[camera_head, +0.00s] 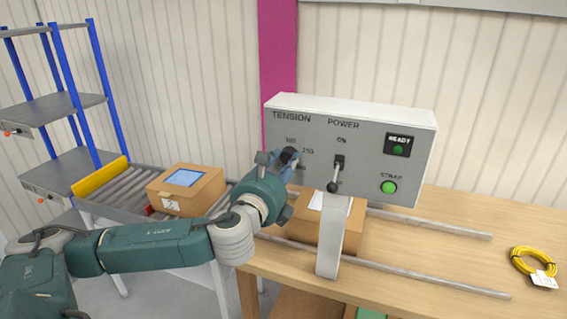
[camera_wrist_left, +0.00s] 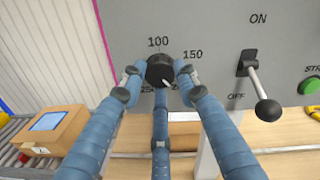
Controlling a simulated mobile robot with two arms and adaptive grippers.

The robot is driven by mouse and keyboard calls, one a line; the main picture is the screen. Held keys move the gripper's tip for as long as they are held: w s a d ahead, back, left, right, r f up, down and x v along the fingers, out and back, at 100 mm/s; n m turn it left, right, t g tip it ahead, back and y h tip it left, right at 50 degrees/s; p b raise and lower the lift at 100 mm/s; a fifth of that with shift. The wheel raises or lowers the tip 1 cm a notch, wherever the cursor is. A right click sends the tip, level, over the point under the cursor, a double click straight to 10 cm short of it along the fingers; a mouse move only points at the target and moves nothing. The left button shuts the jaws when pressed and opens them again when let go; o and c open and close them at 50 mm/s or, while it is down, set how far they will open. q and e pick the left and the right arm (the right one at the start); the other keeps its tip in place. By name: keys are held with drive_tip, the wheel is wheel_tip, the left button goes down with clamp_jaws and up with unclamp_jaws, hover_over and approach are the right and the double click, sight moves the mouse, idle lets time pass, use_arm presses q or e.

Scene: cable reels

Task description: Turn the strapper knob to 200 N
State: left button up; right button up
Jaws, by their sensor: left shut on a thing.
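The strapper's grey control panel (camera_head: 360,165) stands above the bench, with a TENSION knob on its left side. The black knob (camera_wrist_left: 160,69) shows in the left wrist view, with 100 printed above it and 150 to its upper right. Another label at its lower left is partly hidden by a finger. A small light mark shows at the knob's lower right edge; I cannot tell surely which value it points to. My left gripper (camera_wrist_left: 160,78) has its three blue fingers closed around the knob. In the head view my left gripper (camera_head: 283,160) covers much of the dial. My right gripper is out of view.
A power lever (camera_head: 333,181) with a black ball points down, right of the knob. The green STRAP button (camera_head: 389,187) and READY lamp (camera_head: 398,149) are further right. A carton (camera_head: 187,190) sits on the roller conveyor. A yellow cable coil (camera_head: 533,263) lies on the wooden bench (camera_head: 440,262).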

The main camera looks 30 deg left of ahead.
use_arm(q)
drive_tip(key=o, duration=1)
drive_tip(key=shift+r, duration=0.15)
drive_tip(key=shift+o, duration=0.8)
drive_tip(key=shift+w, duration=0.15)
drive_tip(key=v, duration=0.7)
drive_tip(key=shift+s, duration=0.25)
